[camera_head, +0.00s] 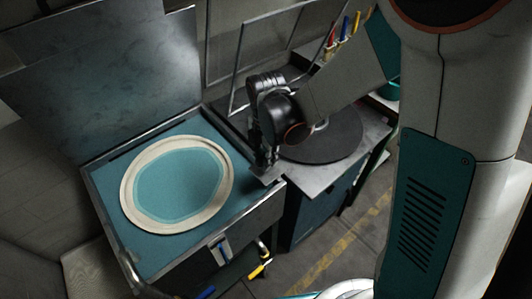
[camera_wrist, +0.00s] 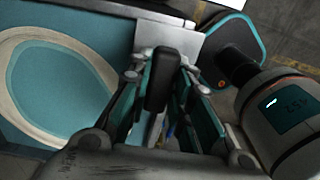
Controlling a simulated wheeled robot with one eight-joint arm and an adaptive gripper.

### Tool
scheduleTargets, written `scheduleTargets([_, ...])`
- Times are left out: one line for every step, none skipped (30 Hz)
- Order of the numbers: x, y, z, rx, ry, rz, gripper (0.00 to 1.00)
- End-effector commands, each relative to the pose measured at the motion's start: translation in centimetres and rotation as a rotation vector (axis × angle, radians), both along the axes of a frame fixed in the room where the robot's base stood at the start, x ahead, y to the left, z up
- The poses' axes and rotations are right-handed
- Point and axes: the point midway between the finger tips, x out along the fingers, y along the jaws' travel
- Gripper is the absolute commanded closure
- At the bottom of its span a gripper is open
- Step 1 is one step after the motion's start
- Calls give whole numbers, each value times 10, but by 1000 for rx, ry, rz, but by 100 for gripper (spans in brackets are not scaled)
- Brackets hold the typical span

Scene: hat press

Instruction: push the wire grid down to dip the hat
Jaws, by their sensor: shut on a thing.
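The hat (camera_head: 131,189) shows as a pale oval brim ring around a teal centre in the teal-filled basin (camera_head: 112,232). Its brim also shows at the left of the wrist view (camera_wrist: 22,112). My gripper (camera_head: 263,160) is at the basin's right edge, beside the hat and apart from it. In the wrist view my gripper (camera_wrist: 160,85) is shut on a black handle (camera_wrist: 161,78) by a pale metal plate (camera_wrist: 180,38). A thin upright metal frame (camera_head: 237,62) behind my arm may be the wire grid; I cannot tell whether the handle joins it.
A raised metal lid (camera_head: 105,75) stands behind the basin. A round dark plate (camera_head: 330,140) lies on the metal cabinet to the right. Colored-handled tools (camera_head: 345,32) stand at the back. The floor with a yellow stripe (camera_head: 335,255) is open at front right.

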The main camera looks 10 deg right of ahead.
Motion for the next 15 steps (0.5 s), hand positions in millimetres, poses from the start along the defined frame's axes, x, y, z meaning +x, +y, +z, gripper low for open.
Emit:
scheduleTargets([0,0,-18,0,0,0,100])
scheduleTargets([0,0,-24,0,0,0,100])
scheduleTargets([0,0,-30,0,0,0,100])
scheduleTargets([0,0,-35,0,0,0,100])
scheduleTargets([0,0,-40,0,0,0,100])
scheduleTargets([0,0,-45,0,0,0,100])
scheduleTargets([0,0,-49,0,0,0,100])
scheduleTargets([0,0,-52,0,0,0,100])
scheduleTargets([0,0,-56,0,0,0,100])
scheduleTargets([0,0,-58,0,0,0,100])
scheduleTargets([0,0,-60,0,0,0,100])
scheduleTargets([0,0,-63,0,0,0,100])
scheduleTargets([0,0,-64,0,0,0,100])
scheduleTargets([0,0,-65,0,0,0,100])
scheduleTargets([0,0,-67,0,0,0,100])
